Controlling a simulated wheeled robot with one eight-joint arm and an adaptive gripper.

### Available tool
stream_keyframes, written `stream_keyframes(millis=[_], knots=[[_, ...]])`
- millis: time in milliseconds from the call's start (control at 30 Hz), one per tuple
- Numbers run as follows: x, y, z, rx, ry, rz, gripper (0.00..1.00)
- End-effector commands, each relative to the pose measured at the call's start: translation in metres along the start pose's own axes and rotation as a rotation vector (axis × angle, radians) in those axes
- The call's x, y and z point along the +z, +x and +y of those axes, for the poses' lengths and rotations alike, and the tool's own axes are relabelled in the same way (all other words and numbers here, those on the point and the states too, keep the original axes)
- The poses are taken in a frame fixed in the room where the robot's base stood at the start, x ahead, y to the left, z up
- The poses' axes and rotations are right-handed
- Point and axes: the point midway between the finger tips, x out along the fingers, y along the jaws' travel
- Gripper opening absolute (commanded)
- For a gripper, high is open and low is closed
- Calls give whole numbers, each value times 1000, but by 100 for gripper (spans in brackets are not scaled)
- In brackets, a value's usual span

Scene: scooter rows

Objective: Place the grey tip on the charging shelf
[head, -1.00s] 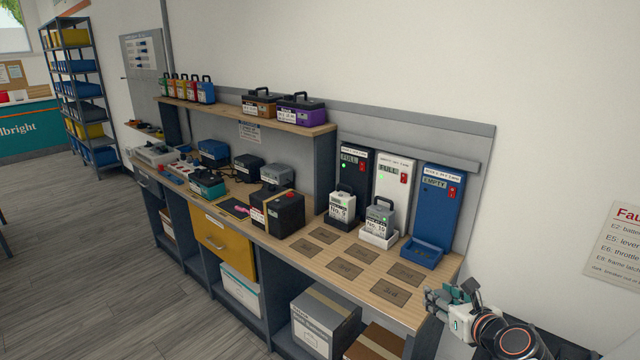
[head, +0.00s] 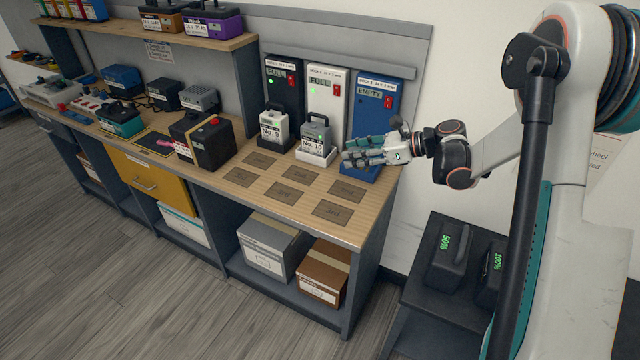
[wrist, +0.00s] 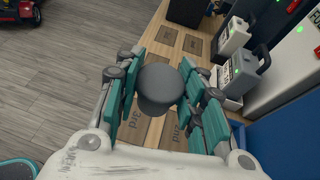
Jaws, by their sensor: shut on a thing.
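My gripper (head: 350,151) reaches in from the right, above the right end of the workbench (head: 364,232), in front of the blue charger marked EMPTY. In the wrist view my gripper (wrist: 160,78) is shut on the grey tip (wrist: 160,87), a dark grey rounded piece between the teal fingers. A raised wooden shelf (head: 190,46) runs along the wall at the left, bearing several coloured battery boxes. No label readable here names the charging shelf.
Three chargers stand at the back: black (head: 282,88), white (head: 326,92) and blue (head: 375,108). Batteries No. 9 (head: 273,128) and No. 10 (head: 316,136) stand before the first two. Marked squares (head: 333,210) on the bench front are empty. Dark units showing 50% (head: 447,252) and 100% sit lower right.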

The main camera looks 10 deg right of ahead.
Motion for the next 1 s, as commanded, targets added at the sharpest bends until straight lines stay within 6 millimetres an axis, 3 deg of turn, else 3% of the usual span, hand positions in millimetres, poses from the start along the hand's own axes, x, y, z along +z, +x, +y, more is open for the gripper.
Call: stream_keyframes(millis=[500, 633, 867, 1000], knots=[[-114, 47, 0, -2, 1, 0, 16], [-132, 55, 0, -2, 1, 0, 16], [-144, 60, 0, -2, 1, 1, 16], [-161, 67, 0, -2, 1, 1, 16]])
